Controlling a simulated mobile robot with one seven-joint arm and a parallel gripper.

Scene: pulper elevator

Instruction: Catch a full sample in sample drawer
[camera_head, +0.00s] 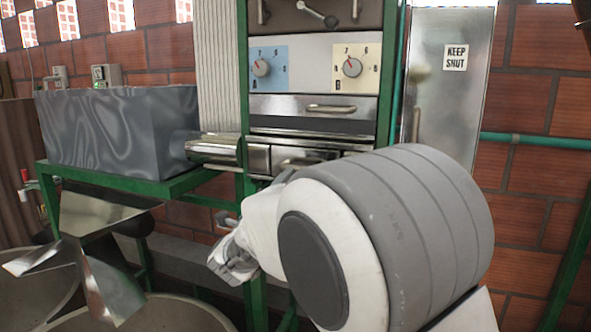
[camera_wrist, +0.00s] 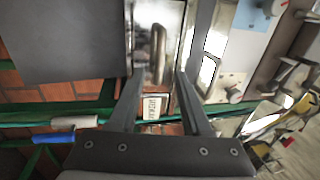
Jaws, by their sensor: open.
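My gripper (camera_wrist: 159,85) is open in the wrist view, its two dark fingers apart with nothing between them. Beyond the fingertips is a shiny steel face with a bar handle (camera_wrist: 158,45); a small white label (camera_wrist: 154,107) shows between the fingers, its text too small to read surely. I cannot tell whether this face is the sample drawer. In the head view, a steel drawer front with a handle (camera_head: 331,107) sits under the dial panel. A steel front (camera_head: 300,157) lies lower, partly hidden by my arm. My gripper's fingers are not clear in that view.
Two dials (camera_head: 261,68) and (camera_head: 352,66) are on the panel. A steel box (camera_head: 120,125) stands on a green frame at left, above a bent metal chute (camera_head: 95,225) and round tubs. A steel door marked KEEP SHUT (camera_head: 455,58) is at right.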

